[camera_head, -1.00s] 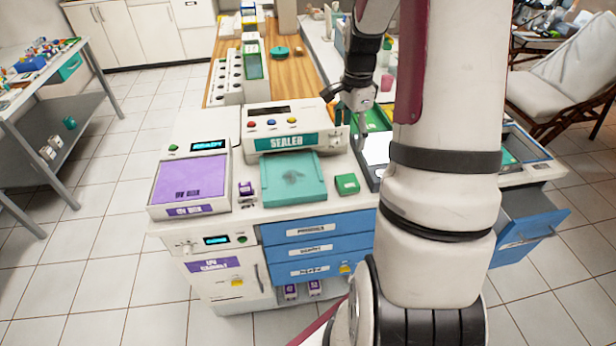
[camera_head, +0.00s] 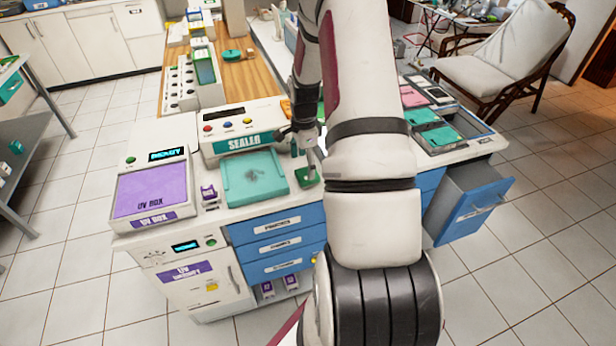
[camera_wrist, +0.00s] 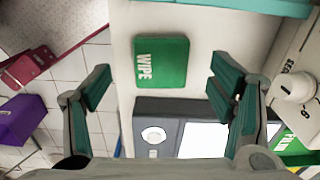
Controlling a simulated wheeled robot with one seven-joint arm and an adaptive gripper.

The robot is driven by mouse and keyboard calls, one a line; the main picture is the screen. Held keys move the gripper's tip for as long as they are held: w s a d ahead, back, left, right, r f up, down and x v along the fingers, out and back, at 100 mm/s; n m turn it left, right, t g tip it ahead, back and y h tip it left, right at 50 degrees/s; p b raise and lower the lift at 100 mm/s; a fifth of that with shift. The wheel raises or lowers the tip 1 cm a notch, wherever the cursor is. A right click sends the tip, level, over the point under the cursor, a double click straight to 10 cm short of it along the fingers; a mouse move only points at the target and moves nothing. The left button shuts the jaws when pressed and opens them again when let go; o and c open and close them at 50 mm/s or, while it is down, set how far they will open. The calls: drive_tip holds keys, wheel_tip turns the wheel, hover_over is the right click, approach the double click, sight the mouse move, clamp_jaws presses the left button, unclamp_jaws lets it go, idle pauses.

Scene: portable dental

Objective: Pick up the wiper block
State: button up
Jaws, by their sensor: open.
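The wiper block is a green block (camera_wrist: 162,62) marked "WIPE" in the wrist view. It lies on the white counter top, ahead of and between my two open fingers. In the head view the block (camera_head: 307,178) sits right of the teal sealer tray, near the counter's front edge. My gripper (camera_head: 309,160) is above it, pointing down, partly hidden by my arm. In the wrist view my gripper (camera_wrist: 163,85) is open and empty, with no finger seen touching the block.
The teal sealer tray (camera_head: 254,180) and sealer (camera_head: 240,128) stand left of the block. A grey device with a white screen (camera_wrist: 200,140) and a white knob (camera_wrist: 295,86) are close by in the wrist view. An open blue drawer (camera_head: 472,208) juts out at right.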

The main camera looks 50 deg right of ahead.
sight(305, 174)
drive_tip(key=shift+f+p, duration=0.55)
drive_tip(key=shift+f, duration=1.8)
drive_tip(key=c, duration=1.3)
